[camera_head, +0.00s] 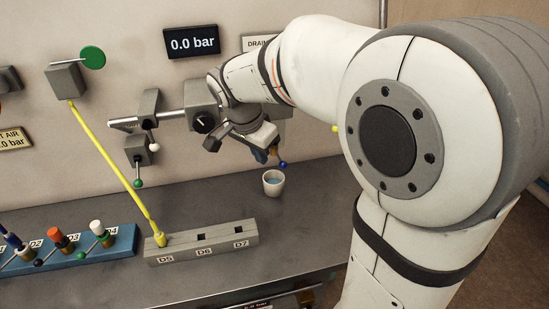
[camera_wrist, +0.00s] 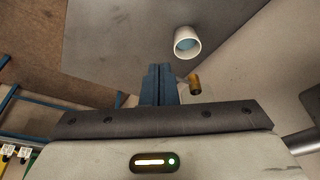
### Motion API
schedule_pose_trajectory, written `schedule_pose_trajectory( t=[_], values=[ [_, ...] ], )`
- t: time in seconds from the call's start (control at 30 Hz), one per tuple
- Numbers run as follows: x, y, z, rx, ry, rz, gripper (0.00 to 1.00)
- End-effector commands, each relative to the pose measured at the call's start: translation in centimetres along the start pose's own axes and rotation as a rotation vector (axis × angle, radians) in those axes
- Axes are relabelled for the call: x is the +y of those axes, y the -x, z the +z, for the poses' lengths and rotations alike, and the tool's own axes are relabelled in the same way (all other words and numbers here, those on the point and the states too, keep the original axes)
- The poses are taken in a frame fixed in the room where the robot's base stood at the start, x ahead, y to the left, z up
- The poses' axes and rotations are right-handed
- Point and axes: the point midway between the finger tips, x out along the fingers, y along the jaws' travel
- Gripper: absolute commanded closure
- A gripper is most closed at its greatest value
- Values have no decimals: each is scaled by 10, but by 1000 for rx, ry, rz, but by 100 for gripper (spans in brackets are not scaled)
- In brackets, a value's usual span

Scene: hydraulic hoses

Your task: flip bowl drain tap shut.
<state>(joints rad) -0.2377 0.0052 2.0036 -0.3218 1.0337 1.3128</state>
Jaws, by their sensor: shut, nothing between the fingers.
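The bowl drain tap shows in the head view as a small brass piece (camera_head: 273,151) with a lever ending in a blue ball (camera_head: 283,165). It is partly hidden behind my gripper (camera_head: 260,156). In the wrist view the brass outlet (camera_wrist: 195,84) shows just right of my gripper's blue fingers (camera_wrist: 160,70). The fingers are together with nothing between them. I cannot tell whether they touch the lever. A white cup (camera_head: 273,182) with bluish liquid stands on the bench below the tap; it also shows in the wrist view (camera_wrist: 187,42).
A grey block (camera_head: 215,248) labelled D5, D6 and D7 holds a yellow hose (camera_head: 110,155) at D5. A blue block (camera_head: 75,252) with capped couplings stands left. A display (camera_head: 192,41) reads 0.0 bar. Wall valves (camera_head: 148,110) sit left of my wrist. The bench right of the cup is clear.

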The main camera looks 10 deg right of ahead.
Motion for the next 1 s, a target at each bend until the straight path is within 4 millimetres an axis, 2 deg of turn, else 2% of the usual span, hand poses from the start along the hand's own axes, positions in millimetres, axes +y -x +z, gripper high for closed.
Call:
schedule_pose_trajectory(
  t=[0.1,0.3,0.4,0.53,1.0],
  values=[
    [1,-27,0,-3,-1,6,100],
    [1,-66,-2,-3,-1,4,100],
    [1,-71,-19,-2,-4,2,100],
    [1,-78,-31,-1,-3,1,100],
    [1,-82,-36,-1,-1,-1,100]
  ],
)
